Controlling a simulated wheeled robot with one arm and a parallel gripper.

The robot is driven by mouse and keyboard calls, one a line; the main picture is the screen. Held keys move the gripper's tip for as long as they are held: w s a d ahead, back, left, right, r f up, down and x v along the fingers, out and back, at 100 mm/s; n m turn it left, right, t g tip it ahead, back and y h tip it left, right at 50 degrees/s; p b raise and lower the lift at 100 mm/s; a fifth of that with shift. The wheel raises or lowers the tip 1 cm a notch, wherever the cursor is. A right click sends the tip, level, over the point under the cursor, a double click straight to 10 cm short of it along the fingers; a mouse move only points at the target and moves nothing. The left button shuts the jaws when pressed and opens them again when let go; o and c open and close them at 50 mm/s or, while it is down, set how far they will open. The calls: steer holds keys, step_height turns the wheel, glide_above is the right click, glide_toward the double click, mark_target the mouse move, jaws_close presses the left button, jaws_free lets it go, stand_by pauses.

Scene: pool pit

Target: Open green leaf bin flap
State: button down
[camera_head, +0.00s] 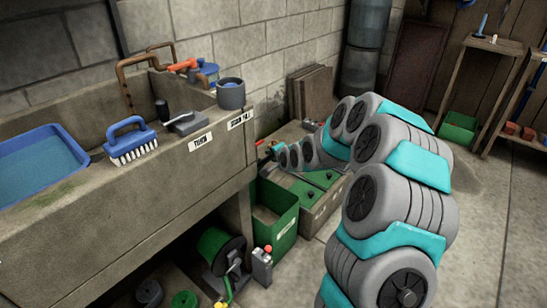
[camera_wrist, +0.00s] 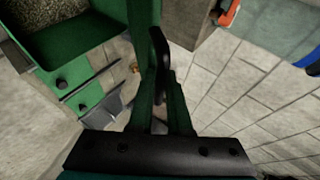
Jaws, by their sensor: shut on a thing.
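An open-topped green bin (camera_head: 275,214) with a small label stands on the floor beside the sink bench in the head view. Boxes with green lids and dark knobs (camera_head: 318,180) stand just behind it. My arm reaches over these boxes, and my gripper (camera_head: 268,150) is small and partly hidden near the bench's far end. In the wrist view my gripper (camera_wrist: 163,85) is shut on a dark curved handle (camera_wrist: 160,48). A green panel (camera_wrist: 142,35) stands edge-on just left of the handle. A green box edge (camera_wrist: 75,38) fills the upper left.
The stone sink bench (camera_head: 130,215) runs along the left, with a blue brush (camera_head: 128,140) and a grey cup (camera_head: 231,94) on top. A green reel (camera_head: 220,247) sits below it. A wooden stand (camera_head: 490,45) is at the right.

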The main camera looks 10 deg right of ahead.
steer(key=c, duration=0.9)
jaws_free()
steer(key=shift+o, duration=0.2)
steer(key=shift+s+d, duration=0.1)
steer(key=shift+s, duration=0.05)
steer(key=b+v, duration=0.1)
steer(key=v, duration=0.6)
steer(key=shift+r, duration=0.35)
steer(key=shift+s, duration=0.15)
steer(key=shift+c, duration=0.4)
